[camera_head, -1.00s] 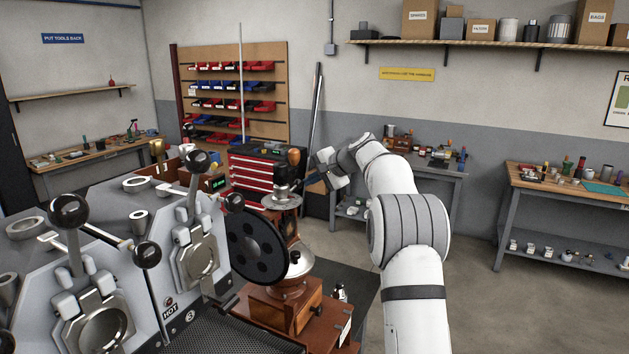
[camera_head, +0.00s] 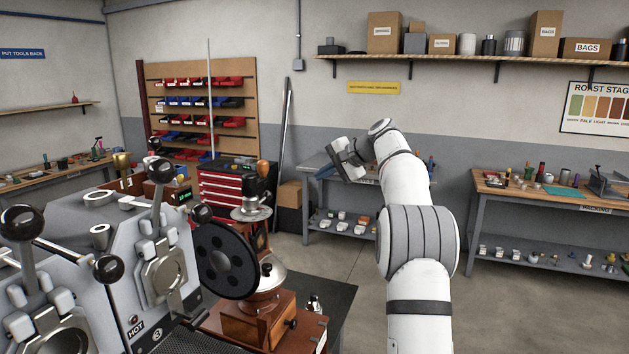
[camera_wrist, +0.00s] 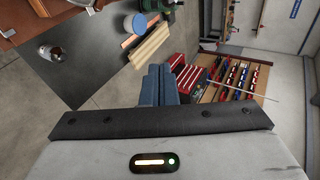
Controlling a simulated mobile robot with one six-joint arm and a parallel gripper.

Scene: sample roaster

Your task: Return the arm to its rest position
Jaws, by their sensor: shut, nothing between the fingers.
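My white arm (camera_head: 418,240) rises from the lower right of the head view and bends left at its top. My gripper (camera_head: 328,171) points left, in front of the grey bench at the back wall, and is clear of the grinder. In the wrist view its two blue fingers (camera_wrist: 158,86) lie side by side, shut, with nothing held. The wrist view is turned on its side.
The sample roaster (camera_head: 110,250) fills the lower left. A red tool chest (camera_head: 225,188) and a bin rack (camera_head: 243,75) are behind. Open floor (camera_head: 500,300) lies to the right.

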